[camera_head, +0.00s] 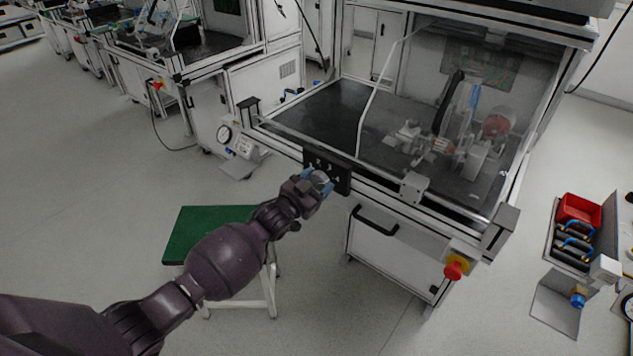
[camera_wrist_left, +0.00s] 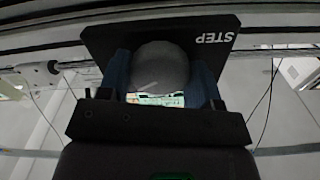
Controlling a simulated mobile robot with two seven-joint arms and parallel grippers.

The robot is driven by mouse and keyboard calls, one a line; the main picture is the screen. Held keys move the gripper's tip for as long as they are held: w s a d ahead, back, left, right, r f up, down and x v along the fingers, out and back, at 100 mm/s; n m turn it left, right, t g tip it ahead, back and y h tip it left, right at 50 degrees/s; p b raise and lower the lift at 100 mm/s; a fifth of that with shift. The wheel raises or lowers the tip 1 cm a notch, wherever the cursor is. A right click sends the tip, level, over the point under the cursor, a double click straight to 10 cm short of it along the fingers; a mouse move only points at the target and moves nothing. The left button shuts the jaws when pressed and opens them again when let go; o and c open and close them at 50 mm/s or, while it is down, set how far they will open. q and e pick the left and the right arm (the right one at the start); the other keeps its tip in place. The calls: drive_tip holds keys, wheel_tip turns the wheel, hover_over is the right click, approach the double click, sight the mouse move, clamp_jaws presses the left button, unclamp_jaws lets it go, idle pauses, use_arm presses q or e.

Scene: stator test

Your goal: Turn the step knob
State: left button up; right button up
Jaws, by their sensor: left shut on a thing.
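The step knob (camera_head: 321,177) is a grey round knob on a black panel (camera_head: 343,179) with white numbers, fixed to the front rail of the test station. In the left wrist view the knob (camera_wrist_left: 160,68) sits between two blue fingertips, and the panel (camera_wrist_left: 222,22) reads STEP. My left gripper (camera_head: 318,184) is shut on the knob, a finger on each side. A white line shows on the knob's face in the wrist view. The gripper hides part of the panel's numbers in the head view. My right gripper is in neither view.
The station's clear guard (camera_head: 379,90) stands above the panel. A drawer handle (camera_head: 375,220) and a red emergency button (camera_head: 453,271) are below and right. A green-topped stool (camera_head: 199,226) stands under my left arm. Open floor lies to the left.

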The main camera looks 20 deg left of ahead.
use_arm(q)
drive_tip(key=shift+m, duration=0.6)
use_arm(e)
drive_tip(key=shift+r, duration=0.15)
use_arm(q)
drive_tip(key=shift+m, duration=0.3)
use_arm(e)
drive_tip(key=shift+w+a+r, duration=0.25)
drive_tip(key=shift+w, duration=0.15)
use_arm(q)
drive_tip(key=o, duration=0.9)
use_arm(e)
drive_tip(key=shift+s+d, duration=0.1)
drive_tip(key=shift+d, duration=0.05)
use_arm(q)
drive_tip(key=shift+s, duration=0.1)
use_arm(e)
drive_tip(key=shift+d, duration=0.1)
